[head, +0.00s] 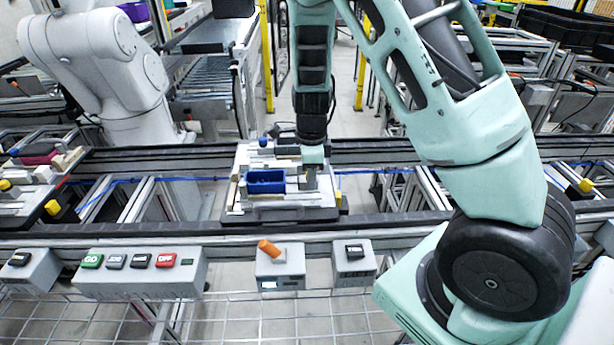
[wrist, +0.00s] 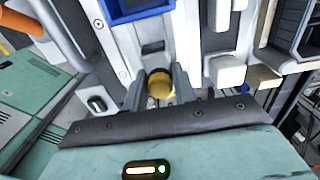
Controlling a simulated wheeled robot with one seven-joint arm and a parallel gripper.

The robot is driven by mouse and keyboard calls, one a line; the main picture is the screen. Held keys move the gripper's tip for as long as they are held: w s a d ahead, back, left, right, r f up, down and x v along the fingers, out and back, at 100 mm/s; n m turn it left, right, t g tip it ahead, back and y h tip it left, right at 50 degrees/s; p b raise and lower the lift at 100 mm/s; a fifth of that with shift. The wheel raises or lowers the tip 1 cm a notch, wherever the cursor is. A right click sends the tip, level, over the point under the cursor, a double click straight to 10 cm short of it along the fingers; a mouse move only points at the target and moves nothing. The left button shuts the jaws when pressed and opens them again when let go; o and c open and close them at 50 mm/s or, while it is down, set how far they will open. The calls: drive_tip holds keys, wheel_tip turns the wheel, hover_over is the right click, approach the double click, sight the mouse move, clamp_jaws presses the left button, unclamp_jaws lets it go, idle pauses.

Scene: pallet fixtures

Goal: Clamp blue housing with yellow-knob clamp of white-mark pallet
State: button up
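The blue housing (head: 265,181) is an open blue box on the pallet (head: 240,208) at the middle of the conveyor. Its edge shows at the top of the wrist view (wrist: 140,10). The clamp's yellow knob (wrist: 160,86) is below it in the wrist view. My gripper (wrist: 160,82) has one finger on each side of this knob, and the knob nearly fills the gap. I cannot tell whether the fingers touch it. In the head view my gripper (head: 315,168) is low over the pallet's right part, and the knob there is hidden. I cannot make out a white mark.
Another pallet (head: 28,200) with a maroon part (head: 38,157) stands at the left. A white robot arm (head: 105,75) stands behind the conveyor. Button boxes (head: 140,272) and a box with an orange handle (head: 268,250) line the front. The rail right of the middle pallet is clear.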

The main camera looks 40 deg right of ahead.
sight(300, 179)
drive_tip(key=shift+a, duration=0.1)
idle(0.3)
drive_tip(key=shift+w+a+p, duration=0.7)
drive_tip(key=shift+a+p, duration=0.15)
drive_tip(key=shift+a, duration=0.1)
drive_tip(key=o, duration=0.8)
drive_tip(key=shift+c, duration=0.2)
wheel_tip(300, 179, up, 8)
drive_tip(key=p, duration=0.8)
idle(0.3)
